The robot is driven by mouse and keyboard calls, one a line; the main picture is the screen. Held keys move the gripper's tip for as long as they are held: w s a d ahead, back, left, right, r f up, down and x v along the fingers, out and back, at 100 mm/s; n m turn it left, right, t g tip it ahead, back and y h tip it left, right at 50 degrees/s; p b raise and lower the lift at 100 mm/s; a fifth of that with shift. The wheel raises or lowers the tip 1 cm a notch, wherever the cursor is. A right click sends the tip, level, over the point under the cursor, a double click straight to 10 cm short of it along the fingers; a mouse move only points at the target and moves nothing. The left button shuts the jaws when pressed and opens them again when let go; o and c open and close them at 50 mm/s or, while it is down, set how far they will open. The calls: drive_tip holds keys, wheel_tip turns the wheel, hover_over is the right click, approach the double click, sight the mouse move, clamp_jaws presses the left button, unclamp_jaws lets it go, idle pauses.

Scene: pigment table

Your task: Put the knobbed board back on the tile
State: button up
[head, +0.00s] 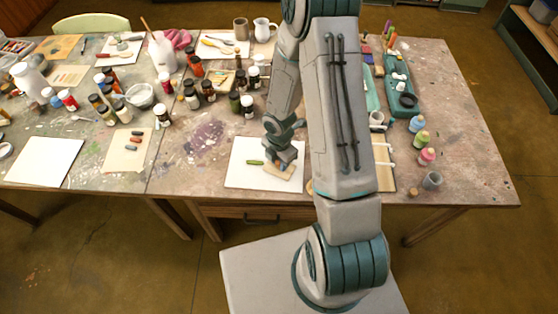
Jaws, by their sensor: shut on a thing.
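A white square tile (239,176) lies near the front edge of the table. The knobbed board (284,173), a small pale wooden piece, is at the right part of the tile, directly under my gripper (280,160). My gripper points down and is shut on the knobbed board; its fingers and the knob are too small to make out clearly. I cannot tell whether the board touches the tile or is slightly above it. A small green stick (255,162) lies on the tile, left of the board.
Dark paint bottles (248,106) stand behind the tile. To the left are a tan board (112,160) with small sticks and a white sheet (40,172). Colored bottles (427,156) and a grey cup (432,180) stand at the right. Bare table lies left of the tile.

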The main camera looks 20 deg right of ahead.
drive_tip(key=shift+f, duration=0.15)
drive_tip(key=o, duration=0.8)
drive_tip(key=s+d+r+m+t+h+p, duration=0.15)
drive_tip(key=r+m, duration=0.45)
drive_tip(key=r, duration=0.7)
drive_tip(key=s+d+r+m+h, duration=0.1)
drive_tip(key=s+r+m, duration=0.3)
drive_tip(key=r, duration=1)
drive_tip(key=s+a+r+m+t+y, duration=0.2)
drive_tip(key=s+r+m, duration=0.7)
drive_tip(key=m, duration=0.4)
drive_tip(key=shift+r+m+t, duration=0.35)
drive_tip(key=shift+r+m, duration=0.05)
drive_tip(key=shift+r, duration=0.5)
